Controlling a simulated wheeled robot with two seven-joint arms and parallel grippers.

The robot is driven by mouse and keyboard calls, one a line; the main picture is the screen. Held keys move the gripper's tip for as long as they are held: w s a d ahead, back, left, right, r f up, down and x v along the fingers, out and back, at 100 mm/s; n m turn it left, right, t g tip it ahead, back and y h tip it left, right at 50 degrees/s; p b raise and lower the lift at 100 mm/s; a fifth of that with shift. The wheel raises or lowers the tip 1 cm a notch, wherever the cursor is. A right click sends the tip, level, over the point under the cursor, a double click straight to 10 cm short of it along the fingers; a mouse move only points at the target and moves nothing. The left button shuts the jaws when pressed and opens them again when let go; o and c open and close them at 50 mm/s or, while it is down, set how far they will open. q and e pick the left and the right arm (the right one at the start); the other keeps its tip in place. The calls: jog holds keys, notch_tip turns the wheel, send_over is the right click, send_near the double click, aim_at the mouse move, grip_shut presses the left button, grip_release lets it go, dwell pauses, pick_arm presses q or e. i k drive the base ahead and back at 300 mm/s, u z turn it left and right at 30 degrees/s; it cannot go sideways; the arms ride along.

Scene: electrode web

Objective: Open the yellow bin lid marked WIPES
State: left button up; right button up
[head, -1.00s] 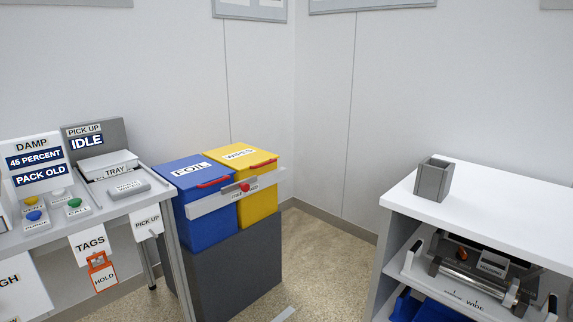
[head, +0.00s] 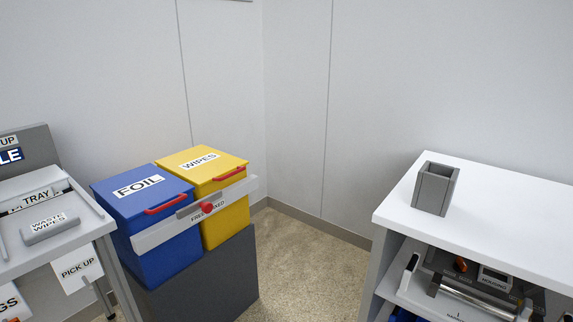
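The yellow bin (head: 226,221) stands beside the blue bin (head: 168,258) marked FOIL, both on a dark grey base. Its lid (head: 216,175), marked WIPES, is closed and has a red handle (head: 230,174) along its front edge. A grey-white bar (head: 190,223) with a red knob (head: 207,207) and a small grey plate runs across the fronts of both bins, just below the lids. Neither of my grippers is in view.
A white bench (head: 60,237) with a tray and a block labelled WASTE WIPES stands at the left. A white shelf unit (head: 510,215) at the right carries a grey open box (head: 435,189). Speckled floor (head: 300,262) lies clear between the bins and the shelf unit.

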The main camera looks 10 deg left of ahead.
aim_at(202, 165)
jog(key=z, duration=0.05)
jog(key=i, duration=1.05)
jog(key=u, duration=1.1)
jog(key=i, duration=0.65)
jog(key=u, duration=0.75)
